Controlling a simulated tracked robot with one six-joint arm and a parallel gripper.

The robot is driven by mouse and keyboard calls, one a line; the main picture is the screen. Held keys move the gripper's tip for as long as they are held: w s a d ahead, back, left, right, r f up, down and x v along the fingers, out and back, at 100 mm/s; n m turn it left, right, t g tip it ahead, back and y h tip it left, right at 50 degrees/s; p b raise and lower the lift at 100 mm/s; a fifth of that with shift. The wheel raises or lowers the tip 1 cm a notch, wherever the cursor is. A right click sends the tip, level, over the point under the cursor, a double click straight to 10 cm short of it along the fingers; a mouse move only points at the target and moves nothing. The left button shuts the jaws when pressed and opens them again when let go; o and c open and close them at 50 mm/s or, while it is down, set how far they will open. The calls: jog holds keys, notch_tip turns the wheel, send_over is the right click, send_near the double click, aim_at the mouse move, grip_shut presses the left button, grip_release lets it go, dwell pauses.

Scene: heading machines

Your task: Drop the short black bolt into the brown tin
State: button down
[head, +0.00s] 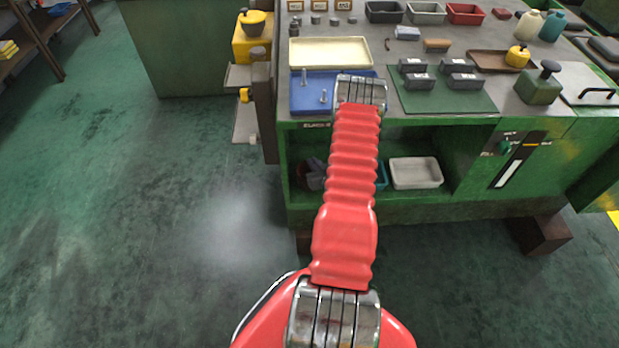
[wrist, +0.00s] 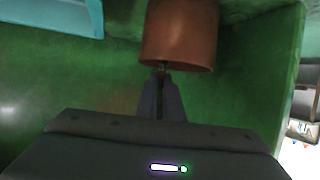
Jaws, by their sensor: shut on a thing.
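My gripper (wrist: 161,82) is shut in the wrist view, with a small dark piece, the short black bolt (wrist: 161,68), between its fingertips. Little of the bolt shows. The brown tin (wrist: 180,32) is just beyond the fingertips, at the top of the wrist view. The bolt overlaps the tin's near edge in the picture; I cannot tell whether it is over the opening or touching. In the head view my arm reaches down to the green cabinet's lower shelf; dark and reddish shapes show left of the arm there, too small to tell apart.
The green cabinet's shelf (head: 430,205) has walls and a top around my gripper. A white bin (head: 415,173) stands on it, with a teal bin (head: 381,176) partly behind my arm.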

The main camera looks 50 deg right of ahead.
jog(key=c, duration=1.8)
grip_release()
jog(key=shift+s, duration=0.15)
jog(key=v, duration=1.3)
jog(key=shift+s+a, duration=0.2)
